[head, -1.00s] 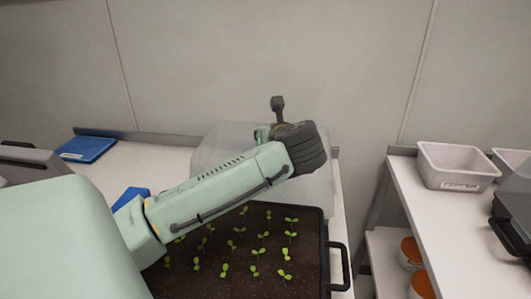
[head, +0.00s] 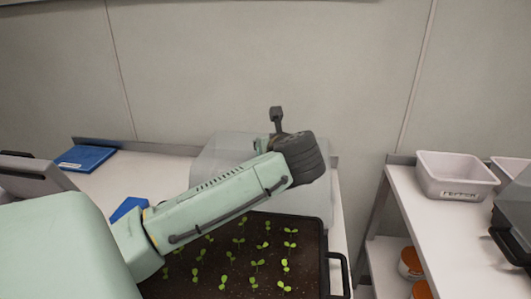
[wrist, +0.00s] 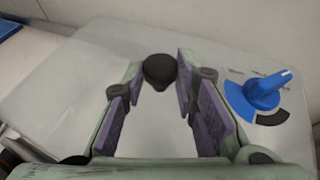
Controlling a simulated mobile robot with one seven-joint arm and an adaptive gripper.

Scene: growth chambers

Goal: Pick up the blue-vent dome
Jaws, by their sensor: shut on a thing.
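The blue-vent dome (head: 226,152) is a clear, pale box-like cover at the back of the bench in the head view, partly hidden behind my arm. In the wrist view its flat top (wrist: 75,85) fills most of the picture. A blue vent dial (wrist: 262,92) sits on the top at the right, beside a black knob (wrist: 160,70). My gripper (wrist: 163,80) is shut on this knob, one purple-padded finger on each side. In the head view my wrist hides the fingertips. I cannot tell whether the dome is off the bench.
A black tray (head: 322,262) of soil with several seedlings stands in front of the dome. A blue flat thing (head: 85,158) lies at the bench's back left; another blue piece (head: 128,207) shows behind my arm. A shelf with a grey bin (head: 455,175) stands right, across a gap.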

